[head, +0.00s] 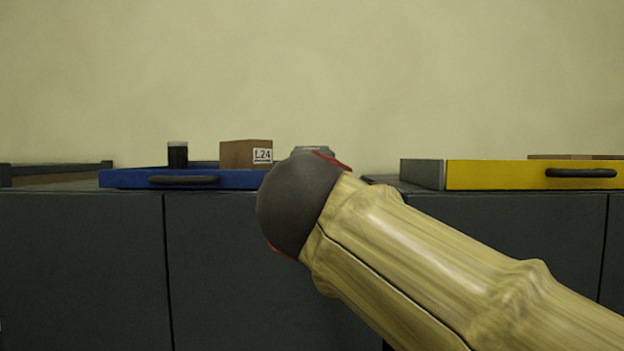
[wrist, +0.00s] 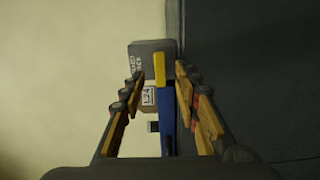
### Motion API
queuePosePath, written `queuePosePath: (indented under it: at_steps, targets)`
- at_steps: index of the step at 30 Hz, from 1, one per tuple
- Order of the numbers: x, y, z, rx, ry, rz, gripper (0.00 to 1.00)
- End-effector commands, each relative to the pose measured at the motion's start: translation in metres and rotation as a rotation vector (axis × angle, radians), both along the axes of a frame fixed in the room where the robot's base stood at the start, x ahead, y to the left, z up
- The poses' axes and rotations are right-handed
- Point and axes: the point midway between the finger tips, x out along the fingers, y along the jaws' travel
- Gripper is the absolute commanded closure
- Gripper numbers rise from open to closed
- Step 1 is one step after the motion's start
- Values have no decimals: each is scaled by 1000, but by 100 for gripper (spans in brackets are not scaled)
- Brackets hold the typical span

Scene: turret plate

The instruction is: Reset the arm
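My gripper (wrist: 160,80) shows in the wrist view with its two fingers spread apart. Nothing is held between them; the trays and boxes seen in the gap appear to lie beyond the fingertips. In the head view my arm reaches in from the lower right to the middle, and its dark rounded joint hides the gripper.
A blue tray (head: 130,179) on dark cabinets (head: 90,260) holds a dark jar (head: 178,155) and a brown box (head: 238,152) labelled L24. A yellow tray (head: 490,176) stands right. A grey labelled box (wrist: 147,52) shows in the wrist view. The wall behind is bare.

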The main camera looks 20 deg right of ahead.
Motion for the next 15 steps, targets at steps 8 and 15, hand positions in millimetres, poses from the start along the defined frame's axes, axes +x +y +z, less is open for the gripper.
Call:
queuePosePath:
  at_steps: [8, 15]
  targets:
    - [-12, 4, 0, 1, 0, 0, 68]
    - [-12, 4, 0, 2, -1, 0, 68]
